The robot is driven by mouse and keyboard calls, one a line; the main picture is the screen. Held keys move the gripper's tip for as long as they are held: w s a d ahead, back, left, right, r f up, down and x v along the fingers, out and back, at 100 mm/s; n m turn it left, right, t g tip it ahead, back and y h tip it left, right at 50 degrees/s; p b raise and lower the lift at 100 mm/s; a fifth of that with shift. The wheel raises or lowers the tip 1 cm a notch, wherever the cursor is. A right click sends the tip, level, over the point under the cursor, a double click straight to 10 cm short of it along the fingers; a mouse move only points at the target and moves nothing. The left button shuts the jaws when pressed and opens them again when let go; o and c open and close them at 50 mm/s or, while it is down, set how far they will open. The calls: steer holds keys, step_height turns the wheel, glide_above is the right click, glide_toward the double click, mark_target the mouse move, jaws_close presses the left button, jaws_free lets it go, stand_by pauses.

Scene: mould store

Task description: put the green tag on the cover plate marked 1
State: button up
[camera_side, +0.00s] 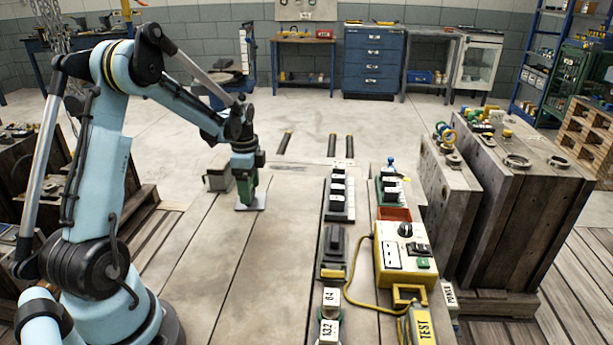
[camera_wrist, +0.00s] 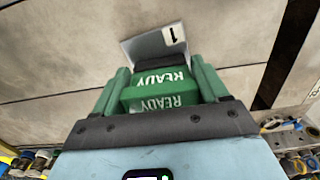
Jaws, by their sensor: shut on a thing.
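The green tag (camera_wrist: 160,92), lettered READY in white, is between the two green fingers of my gripper (camera_wrist: 163,82) in the wrist view. My gripper is shut on it. The cover plate (camera_wrist: 145,47) is a light grey plate with a white label reading 1, just beyond the tag. A dark strip lies between tag and plate, and the tag hides part of the plate. In the side view my gripper (camera_side: 246,180) is low over the plate (camera_side: 259,203), pointing down. I cannot tell whether the tag touches the plate.
A grey block (camera_side: 217,181) stands close left of my gripper. To the right are a row of dark switches (camera_side: 340,195) and a yellow control box (camera_side: 403,255) with a cable. Wooden crates (camera_side: 520,200) stand further right. The bench top between is clear.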

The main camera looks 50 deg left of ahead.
steer(key=shift+f, duration=0.15)
steer(key=o, duration=1)
step_height(320, 180, up, 12)
steer(key=shift+d+r, duration=0.15)
steer(key=shift+r, duration=0.05)
steer(key=s+d+n+t, duration=0.2)
steer(key=d+n, duration=0.1)
steer(key=d, duration=0.5)
steer(key=s+d+n+t, duration=0.2)
steer(key=d+n, duration=0.1)
steer(key=d, duration=0.5)
steer(key=s+d+n+t, duration=0.3)
steer(key=d, duration=0.5)
steer(key=shift+d+f, duration=0.2)
steer(key=shift+d, duration=0.1)
